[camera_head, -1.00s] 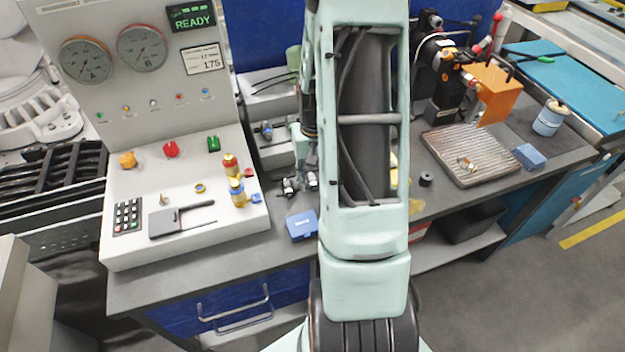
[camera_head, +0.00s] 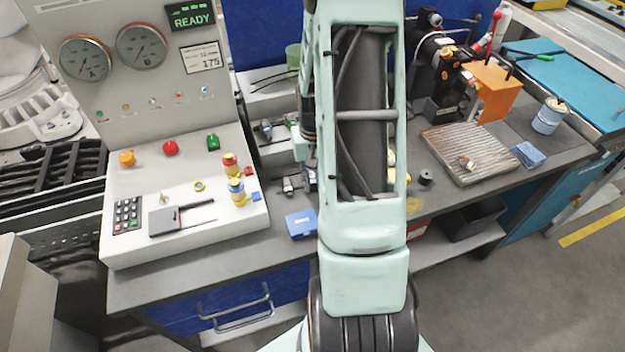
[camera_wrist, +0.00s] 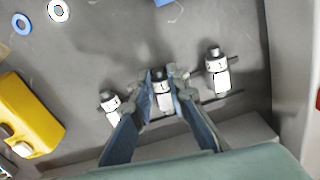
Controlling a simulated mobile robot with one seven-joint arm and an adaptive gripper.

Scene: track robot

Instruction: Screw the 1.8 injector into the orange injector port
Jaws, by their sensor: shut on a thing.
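Three small white injectors with dark ends show in the wrist view. My gripper (camera_wrist: 163,80) is shut on the middle injector (camera_wrist: 163,101), with one finger on each side of it. Another injector (camera_wrist: 111,103) stands to the left and another (camera_wrist: 217,72) to the right, outside the fingers. Their labels are too small to read, so I cannot tell which is the 1.8 one. In the head view my arm hides most of the gripper; an injector (camera_head: 290,186) shows beside it. An orange block (camera_head: 492,90) is on the black machine at the right; I cannot make out a port opening.
A control console (camera_head: 120,220) stands left of the injectors, and a blue box (camera_head: 301,223) lies in front of them. A ribbed tray (camera_head: 474,160) and a blue sponge (camera_head: 529,154) lie on the right of the bench. A yellow thing (camera_wrist: 28,112) is left in the wrist view.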

